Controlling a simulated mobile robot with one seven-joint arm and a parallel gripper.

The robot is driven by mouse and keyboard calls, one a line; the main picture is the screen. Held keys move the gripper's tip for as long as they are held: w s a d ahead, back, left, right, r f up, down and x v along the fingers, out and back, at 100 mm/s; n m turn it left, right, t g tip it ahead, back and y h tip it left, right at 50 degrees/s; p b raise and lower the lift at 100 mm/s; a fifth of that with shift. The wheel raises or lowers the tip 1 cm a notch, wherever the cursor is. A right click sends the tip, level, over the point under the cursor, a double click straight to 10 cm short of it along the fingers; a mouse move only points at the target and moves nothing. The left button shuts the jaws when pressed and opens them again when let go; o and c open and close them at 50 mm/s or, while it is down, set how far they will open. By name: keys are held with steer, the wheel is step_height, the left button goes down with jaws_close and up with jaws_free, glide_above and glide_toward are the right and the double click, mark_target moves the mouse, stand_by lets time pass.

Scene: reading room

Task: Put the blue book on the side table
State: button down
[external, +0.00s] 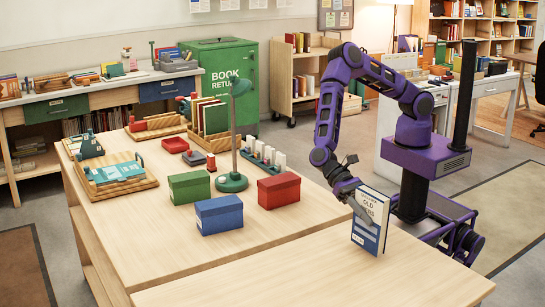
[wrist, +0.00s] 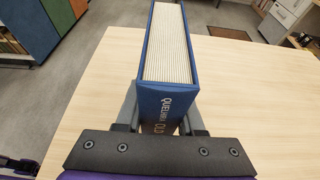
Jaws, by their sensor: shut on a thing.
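The blue book (external: 371,220) is upright in the external view, its white and blue cover with dark lettering facing the camera. My gripper (external: 354,197) is shut on its upper left part. In the wrist view the book (wrist: 167,50) sits between the two fingers of my gripper (wrist: 164,122), page edges facing up and blue spine toward the camera. A pale wooden table (external: 400,278) in the right foreground, likely the side table, lies under the book. It also fills much of the wrist view (wrist: 250,85). I cannot tell whether the book's lower edge touches it.
A larger wooden table (external: 130,235) adjoins at left. It holds blue (external: 219,215), green (external: 189,187) and red (external: 279,190) boxes, a green lamp (external: 232,182), trays and a book rack. The pale table's top is otherwise clear.

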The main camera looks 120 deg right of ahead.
steer(key=shift+f, duration=0.85)
steer(key=shift+f, duration=0.1)
steer(key=c, duration=0.5)
jaws_free()
steer(key=shift+d, duration=0.1)
steer(key=v, duration=1.2)
steer(key=shift+f, duration=0.1)
